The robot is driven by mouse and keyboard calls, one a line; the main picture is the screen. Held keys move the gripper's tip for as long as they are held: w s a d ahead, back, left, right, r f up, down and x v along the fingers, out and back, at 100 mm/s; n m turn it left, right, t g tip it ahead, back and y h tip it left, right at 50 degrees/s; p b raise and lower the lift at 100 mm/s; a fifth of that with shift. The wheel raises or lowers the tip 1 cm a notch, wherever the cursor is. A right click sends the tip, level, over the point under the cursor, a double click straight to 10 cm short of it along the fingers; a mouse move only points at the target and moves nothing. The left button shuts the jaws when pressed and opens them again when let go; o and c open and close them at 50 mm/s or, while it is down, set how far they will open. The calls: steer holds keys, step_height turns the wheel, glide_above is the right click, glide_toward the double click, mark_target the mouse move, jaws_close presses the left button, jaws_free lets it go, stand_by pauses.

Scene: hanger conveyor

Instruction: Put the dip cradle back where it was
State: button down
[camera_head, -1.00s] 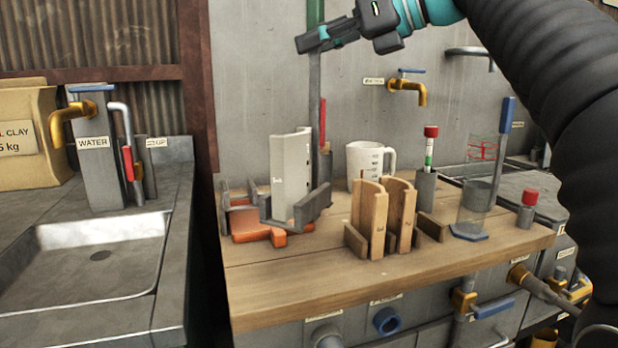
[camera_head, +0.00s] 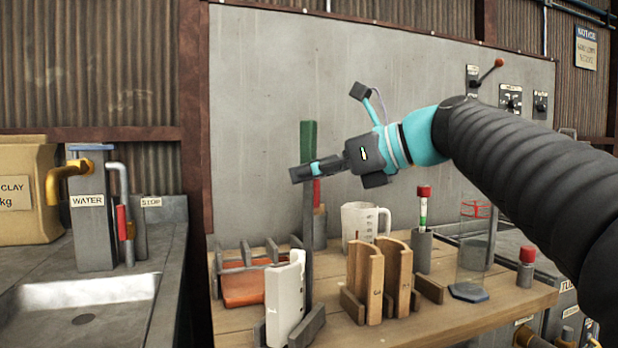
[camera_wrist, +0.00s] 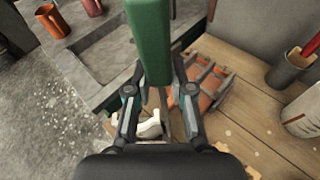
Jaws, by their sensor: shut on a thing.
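The dip cradle has a tall grey stem (camera_head: 308,225) with a green top (camera_head: 307,140) and a grey forked base (camera_head: 313,322). A white half-shell piece (camera_head: 284,300) stands in its base. My gripper (camera_head: 303,172) is shut on the stem below the green top. In the wrist view the green top (camera_wrist: 150,40) rises between my fingers, and part of the white piece (camera_wrist: 150,124) shows below. The base is near the front left of the wooden bench (camera_head: 335,318). I cannot tell whether it touches the bench.
Behind the cradle is a grey slotted rack with an orange-red piece (camera_head: 243,286). To its right stand wooden half-shells (camera_head: 365,282), a white measuring jug (camera_head: 362,222), a red-capped tube (camera_head: 423,208) and a glass cylinder (camera_head: 473,255). A sink (camera_head: 85,300) is at left.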

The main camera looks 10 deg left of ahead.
stand_by(0.3)
steer(key=c, duration=1)
jaws_free()
steer(key=shift+f, duration=0.1)
steer(key=p+v, duration=0.1)
steer(key=v, duration=1.1)
steer(key=shift+s, duration=0.1)
